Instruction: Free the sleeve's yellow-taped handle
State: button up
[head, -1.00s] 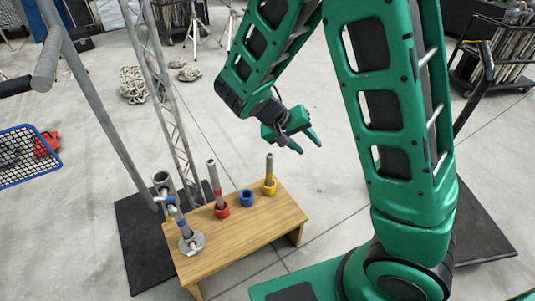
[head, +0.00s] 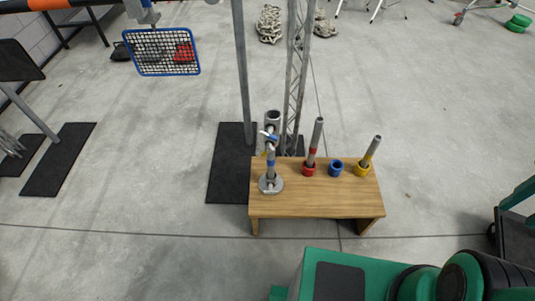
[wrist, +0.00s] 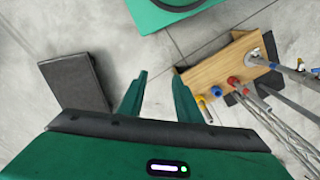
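A grey upright post with a round foot (head: 270,184) stands at the left end of the wooden bench (head: 300,205). A grey sleeve (head: 272,118) with an open top sits high on it. Blue tape shows on a handle (head: 270,138) at the sleeve, and a small yellow patch (head: 264,153) shows just below. How the handles are fastened is too small to tell. In the wrist view, the bench (wrist: 222,68) lies right of my gripper (wrist: 158,88). My gripper is open, its two green fingers apart with bare floor between them. The head view does not show it.
Red (head: 308,169), blue (head: 336,169) and yellow (head: 362,169) cups stand on the bench. The red and yellow cups hold leaning tubes; the blue one is empty. A pole (head: 243,70) and a lattice truss (head: 298,70) rise behind.

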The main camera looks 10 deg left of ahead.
aim_at(269, 148)
jog(key=u, duration=1.3)
jog(key=k, duration=0.5)
jog(key=z, duration=0.35)
